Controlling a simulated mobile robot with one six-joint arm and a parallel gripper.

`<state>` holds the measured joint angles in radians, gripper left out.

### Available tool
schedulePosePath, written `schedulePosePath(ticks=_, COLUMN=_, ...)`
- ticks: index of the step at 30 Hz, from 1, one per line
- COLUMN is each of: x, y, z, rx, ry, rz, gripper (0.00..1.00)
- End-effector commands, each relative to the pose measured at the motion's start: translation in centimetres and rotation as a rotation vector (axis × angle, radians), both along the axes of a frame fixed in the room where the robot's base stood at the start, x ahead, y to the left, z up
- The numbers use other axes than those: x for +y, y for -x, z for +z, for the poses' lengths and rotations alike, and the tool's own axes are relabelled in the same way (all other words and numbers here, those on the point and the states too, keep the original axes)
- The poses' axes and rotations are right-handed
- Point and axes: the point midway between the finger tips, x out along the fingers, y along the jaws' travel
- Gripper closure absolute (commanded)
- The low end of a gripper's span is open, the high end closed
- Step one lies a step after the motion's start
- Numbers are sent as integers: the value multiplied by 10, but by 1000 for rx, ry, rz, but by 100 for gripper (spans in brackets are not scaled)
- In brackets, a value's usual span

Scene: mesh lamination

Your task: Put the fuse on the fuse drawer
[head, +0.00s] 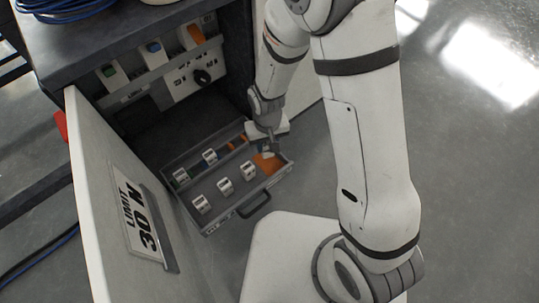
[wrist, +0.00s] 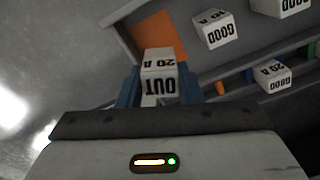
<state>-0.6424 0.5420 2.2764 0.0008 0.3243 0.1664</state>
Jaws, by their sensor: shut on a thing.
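The fuse (wrist: 158,72) is a white block marked OUT 20 A. It sits between the two blue fingers of my gripper (wrist: 158,90) in the wrist view, and the gripper is shut on it. In the head view my gripper (head: 268,143) points down over the right end of the pulled-out grey fuse drawer (head: 236,212). An orange patch (head: 270,164) lies in the drawer's right corner; it also shows just beyond the held fuse in the wrist view (wrist: 152,36). I cannot tell whether the fuse touches the drawer floor.
Several white fuses stand in the drawer, including a front one (head: 224,186); those in the wrist view read GOOD (wrist: 214,28). The open cabinet door (head: 95,190) stands left. Floor at right is clear.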

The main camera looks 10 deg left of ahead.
Motion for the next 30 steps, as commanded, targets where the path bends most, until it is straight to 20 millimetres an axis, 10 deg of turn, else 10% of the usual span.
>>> schedulePosePath(ticks=11, x=0, y=-1, z=-50, rx=0, ry=0, rz=-1, gripper=92)
schedulePosePath(ticks=23, x=-1, y=-1, z=-55, rx=-2, ry=-1, rz=-2, gripper=92)
schedulePosePath(ticks=24, x=-1, y=-1, z=-53, rx=-2, ry=-1, rz=-2, gripper=64)
schedulePosePath(ticks=30, x=-1, y=-1, z=-53, rx=-1, ry=0, rz=-3, gripper=48)
